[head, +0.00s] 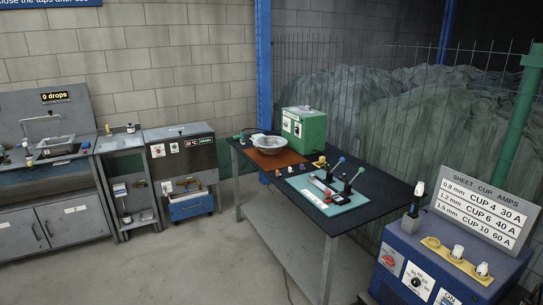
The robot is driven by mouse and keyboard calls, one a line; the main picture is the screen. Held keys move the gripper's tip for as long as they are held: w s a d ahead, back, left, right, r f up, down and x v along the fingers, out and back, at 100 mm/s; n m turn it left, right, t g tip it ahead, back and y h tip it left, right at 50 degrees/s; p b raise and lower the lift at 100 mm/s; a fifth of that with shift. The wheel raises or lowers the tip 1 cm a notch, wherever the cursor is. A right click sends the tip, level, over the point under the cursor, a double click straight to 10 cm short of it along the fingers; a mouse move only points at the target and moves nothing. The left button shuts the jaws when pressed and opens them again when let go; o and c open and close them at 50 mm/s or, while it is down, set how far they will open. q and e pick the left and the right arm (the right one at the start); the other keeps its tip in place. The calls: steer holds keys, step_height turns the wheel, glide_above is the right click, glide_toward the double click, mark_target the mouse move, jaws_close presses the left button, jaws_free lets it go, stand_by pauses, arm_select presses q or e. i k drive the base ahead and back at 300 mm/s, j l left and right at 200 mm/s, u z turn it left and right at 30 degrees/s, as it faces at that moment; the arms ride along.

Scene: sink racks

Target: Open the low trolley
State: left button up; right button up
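A low blue box-like unit (190,207) stands near the floor by the back wall, under a grey cabinet (184,145) with a dark front. It looks the most like the low trolley, but I cannot be sure. It has a pale label or handle on its front, and small items show just above it. It is too small in view to tell whether it is open or shut. Neither of my grippers is in view.
A sink unit (62,150) and a narrow shelf stand (125,185) are at the left. A dark-topped table (375,200) with a green box (303,133) and a bowl stands at the middle right. A blue machine (445,265) is front right. The floor (175,265) in front is clear.

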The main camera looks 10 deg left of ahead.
mark_target(182, 205)
steer(key=i+j+u, duration=0.3)
steer(key=i+u, duration=0.15)
steer(key=i, duration=0.15)
steer(key=i+u, duration=0.4)
steer(key=i, duration=0.2)
steer(key=i+l+u, duration=0.1)
steer(key=i+u, duration=0.35)
steer(key=i, duration=1.5)
steer(key=i+j+z, duration=0.15)
steer(key=i, duration=1.15)
steer(key=i+z, duration=0.25)
steer(key=i, duration=0.35)
steer(key=i+j+z, duration=0.2)
steer(key=i, duration=0.45)
steer(key=l, duration=0.1)
